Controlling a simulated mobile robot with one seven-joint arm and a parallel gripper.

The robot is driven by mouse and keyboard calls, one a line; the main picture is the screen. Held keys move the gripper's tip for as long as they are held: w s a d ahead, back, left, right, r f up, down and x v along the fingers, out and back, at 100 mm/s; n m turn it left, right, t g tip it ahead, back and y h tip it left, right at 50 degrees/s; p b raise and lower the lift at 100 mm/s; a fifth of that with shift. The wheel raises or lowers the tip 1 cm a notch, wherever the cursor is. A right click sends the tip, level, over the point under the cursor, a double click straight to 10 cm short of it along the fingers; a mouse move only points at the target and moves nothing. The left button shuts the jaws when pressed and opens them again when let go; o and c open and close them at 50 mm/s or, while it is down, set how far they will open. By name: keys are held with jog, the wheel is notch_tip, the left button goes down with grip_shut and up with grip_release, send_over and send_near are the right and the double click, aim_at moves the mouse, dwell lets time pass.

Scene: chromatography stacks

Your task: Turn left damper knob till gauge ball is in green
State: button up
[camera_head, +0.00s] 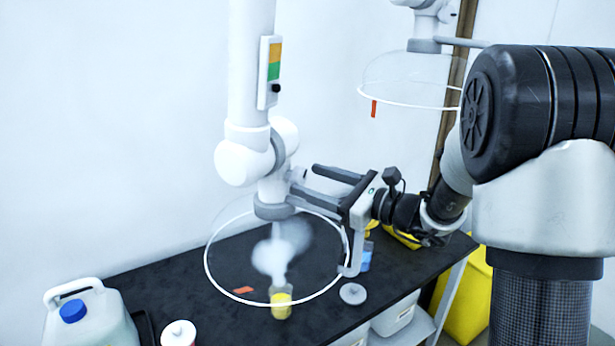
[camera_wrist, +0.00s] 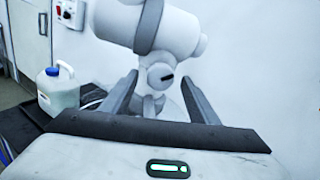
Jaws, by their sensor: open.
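The left extraction duct (camera_head: 250,60) carries a gauge (camera_head: 263,90) with an orange band above a green one. Its black ball (camera_head: 276,88) sits just below the green, on the pale lower part. My gripper (camera_head: 304,179) is open at the duct's lower joint, fingers pointing toward it. In the wrist view, the round white damper knob (camera_wrist: 160,77) with a dark mark shows between the open fingers (camera_wrist: 158,84), with gaps on both sides. I cannot tell whether the fingertips reach around it in depth. The gauge is not in the wrist view.
A clear hood with a white rim (camera_head: 207,268) hangs below the joint, over a yellow beaker (camera_head: 281,301) giving off white vapour. A white jug (camera_head: 92,318) stands at the left of the black bench (camera_head: 185,283). A second hood (camera_head: 410,82) hangs at right.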

jog(key=shift+x, duration=1)
